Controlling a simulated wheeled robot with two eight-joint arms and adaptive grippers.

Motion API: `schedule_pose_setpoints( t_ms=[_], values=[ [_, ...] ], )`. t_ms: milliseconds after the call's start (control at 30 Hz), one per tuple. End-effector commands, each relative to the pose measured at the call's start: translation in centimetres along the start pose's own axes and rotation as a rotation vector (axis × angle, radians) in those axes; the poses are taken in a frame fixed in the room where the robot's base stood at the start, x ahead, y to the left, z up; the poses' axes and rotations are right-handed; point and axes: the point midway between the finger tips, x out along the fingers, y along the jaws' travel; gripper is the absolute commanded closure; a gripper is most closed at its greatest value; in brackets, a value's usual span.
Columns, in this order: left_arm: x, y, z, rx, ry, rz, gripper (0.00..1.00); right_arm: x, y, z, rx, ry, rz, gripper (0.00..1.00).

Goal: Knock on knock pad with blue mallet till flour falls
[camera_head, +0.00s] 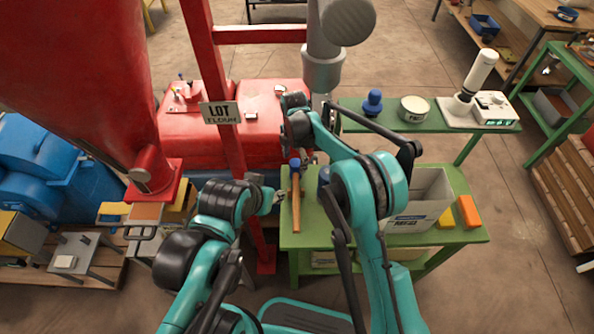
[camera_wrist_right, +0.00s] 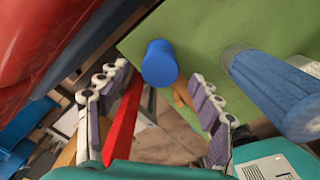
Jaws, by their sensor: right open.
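The blue mallet lies at the left edge of the green table, its blue head (camera_head: 295,163) at the far end and its wooden handle (camera_head: 296,205) pointing towards me. My right gripper (camera_head: 308,159) is by the head, partly hidden by its own arm. In the right wrist view, my right gripper (camera_wrist_right: 160,78) is open, with the blue mallet head (camera_wrist_right: 160,63) showing between its fingers; contact cannot be told. My left gripper (camera_head: 279,196) is just left of the handle; its jaws are too small to read. I cannot make out the knock pad for certain.
The green table (camera_head: 455,232) also bears a grey bin (camera_head: 425,190) and an orange block (camera_head: 468,211). A blue cylinder (camera_wrist_right: 275,92) stands near my right gripper. A red post (camera_head: 229,150) with a sign and a red hopper (camera_head: 80,70) stand at left.

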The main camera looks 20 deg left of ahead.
Motion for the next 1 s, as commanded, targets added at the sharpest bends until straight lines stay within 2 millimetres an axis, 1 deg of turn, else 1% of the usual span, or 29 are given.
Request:
schedule_pose_setpoints(
  t_ms=[33, 100, 267, 433, 533, 600, 800, 867, 900, 967, 1000],
  values=[
    [0.3, 0.0, 0.2, 0.0, 0.0, 0.0, 0.6, 0.8, 0.0, 0.0, -0.001, 0.0, 0.0, 0.35],
    [0.6, 0.0, 0.5, 0.0, 0.0, 0.0, 0.6, 1.7, 0.0, 0.1, 0.0, 0.0, 0.0, 0.35],
    [1.1, 0.0, 0.8, 0.0, 0.0, 0.0, 0.6, 3.0, 0.0, 0.3, 0.002, 0.0, 0.0, 0.35],
    [2.3, 0.0, 1.7, 0.0, 0.0, 0.0, 0.6, 5.7, 0.0, 1.0, 0.002, 0.001, 0.0, 0.35],
    [2.7, 0.0, 1.9, 0.0, 0.0, 0.0, 0.6, 7.0, 0.0, 0.9, 0.002, 0.001, 0.0, 0.35],
    [2.8, 0.0, 2.0, 0.0, 0.0, 0.0, 0.6, 7.4, 0.0, 0.9, 0.002, 0.001, 0.0, 0.35],
    [2.6, 0.0, 1.9, 0.0, 0.0, 0.0, 0.6, 7.2, 0.0, 0.9, 0.002, 0.001, 0.0, 0.35],
    [2.6, 0.0, 1.9, 0.0, 0.0, 0.0, 0.6, 7.2, 0.0, 0.9, 0.003, 0.001, 0.0, 0.51],
    [2.6, 0.0, 1.9, 0.0, 0.0, 0.0, 0.6, 7.2, 0.0, 0.9, 0.003, 0.001, 0.0, 0.61],
    [2.6, 0.0, 1.9, 0.0, 0.0, 0.0, 0.6, 7.2, 0.0, 0.9, 0.003, 0.001, 0.0, 0.77],
    [2.6, 0.0, 1.9, 0.0, 0.0, 0.0, 0.6, 7.2, 0.0, 0.9, 0.003, 0.001, 0.001, 0.88]
  ],
)
